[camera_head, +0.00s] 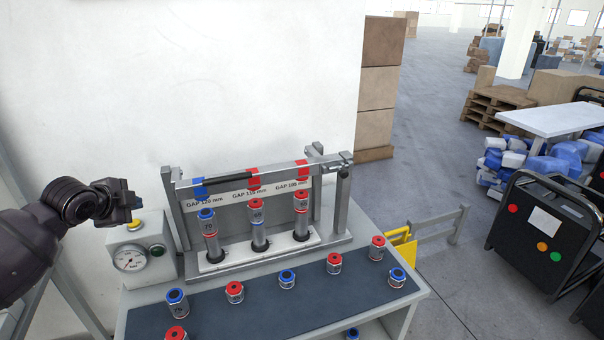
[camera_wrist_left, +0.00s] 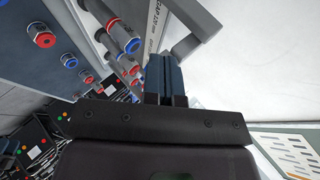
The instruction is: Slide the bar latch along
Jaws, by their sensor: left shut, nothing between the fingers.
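A long metal bar (camera_head: 275,173) with a dark sleeve (camera_head: 224,182) runs across the top of the grey test frame (camera_head: 168,189). Its right end meets a small dark fitting (camera_head: 341,160) on the right post. I cannot tell which part of this is the latch. My left gripper (camera_head: 132,208) is shut and empty, left of the frame and apart from it, near the gauge box. In the left wrist view its fingers (camera_wrist_left: 165,78) are together, with the frame's corner behind them. My right gripper is not in view.
Three capped cylinders (camera_head: 210,231) stand in the frame under gap labels. The gauge box (camera_head: 150,258) with a yellow button is just below my left gripper. Several red and blue capped parts lie on the dark mat (camera_head: 255,312). A white wall (camera_head: 250,70) rises behind.

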